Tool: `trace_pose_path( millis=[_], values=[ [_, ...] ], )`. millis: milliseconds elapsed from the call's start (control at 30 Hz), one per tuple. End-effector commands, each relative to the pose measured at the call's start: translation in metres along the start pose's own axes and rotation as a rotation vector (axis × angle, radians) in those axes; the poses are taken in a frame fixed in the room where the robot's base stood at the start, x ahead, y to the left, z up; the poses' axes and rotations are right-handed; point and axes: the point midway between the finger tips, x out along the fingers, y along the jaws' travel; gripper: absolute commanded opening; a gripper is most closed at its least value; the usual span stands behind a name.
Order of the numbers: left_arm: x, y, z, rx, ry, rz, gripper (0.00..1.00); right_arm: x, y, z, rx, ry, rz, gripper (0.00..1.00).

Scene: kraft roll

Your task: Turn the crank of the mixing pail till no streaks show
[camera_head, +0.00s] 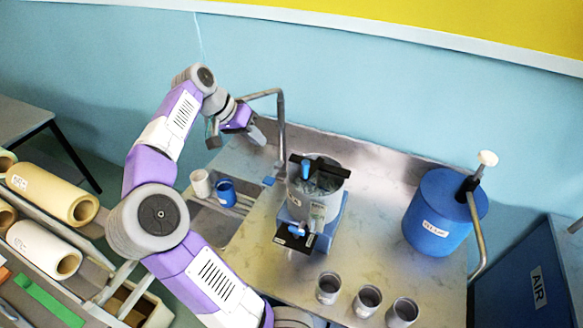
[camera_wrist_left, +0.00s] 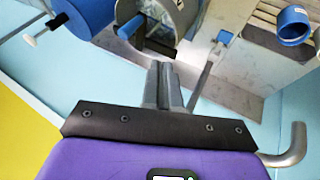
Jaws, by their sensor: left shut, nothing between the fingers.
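The mixing pail (camera_head: 330,208) is a grey cylinder in a blue stand on the metal counter. A black bar lies across its top with a blue upright knob (camera_head: 305,168). A black plate with a blue handle (camera_head: 296,230) is on its near side. My left gripper (camera_head: 257,136) is shut and empty, behind and to the left of the pail, near a bent metal pipe. In the left wrist view, its fingers (camera_wrist_left: 163,84) are together, with the pail (camera_wrist_left: 175,20) beyond them, apart. My right gripper is not in view.
Several grey cups, one of them here (camera_head: 328,288), stand at the counter's front. A blue drum (camera_head: 440,225) with a tap-like fitting is at the right. White and blue cups (camera_head: 226,192) sit left of the pail. Paper rolls (camera_head: 55,195) lie at far left.

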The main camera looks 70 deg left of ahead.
Motion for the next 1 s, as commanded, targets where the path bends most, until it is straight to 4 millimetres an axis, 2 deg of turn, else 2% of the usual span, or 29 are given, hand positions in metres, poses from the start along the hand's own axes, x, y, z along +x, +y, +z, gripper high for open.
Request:
trace_pose_path(
  millis=[100,267,367,733,800,1000],
  values=[
    [0.007,-0.007,0.005,0.048,0.020,0.043,0.00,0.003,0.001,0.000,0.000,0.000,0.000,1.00],
    [0.018,-0.007,0.005,0.062,0.022,0.050,0.00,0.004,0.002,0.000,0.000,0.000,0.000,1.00],
    [0.034,-0.006,0.005,0.061,0.020,0.050,0.00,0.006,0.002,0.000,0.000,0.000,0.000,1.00],
    [0.111,-0.002,0.004,0.061,0.020,0.050,0.00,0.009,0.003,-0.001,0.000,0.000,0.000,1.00],
    [0.113,0.011,0.004,0.060,0.020,0.048,0.00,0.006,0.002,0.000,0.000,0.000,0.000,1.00],
    [0.121,0.029,0.005,0.059,0.022,0.047,0.00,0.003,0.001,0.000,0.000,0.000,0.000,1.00]
  ],
)
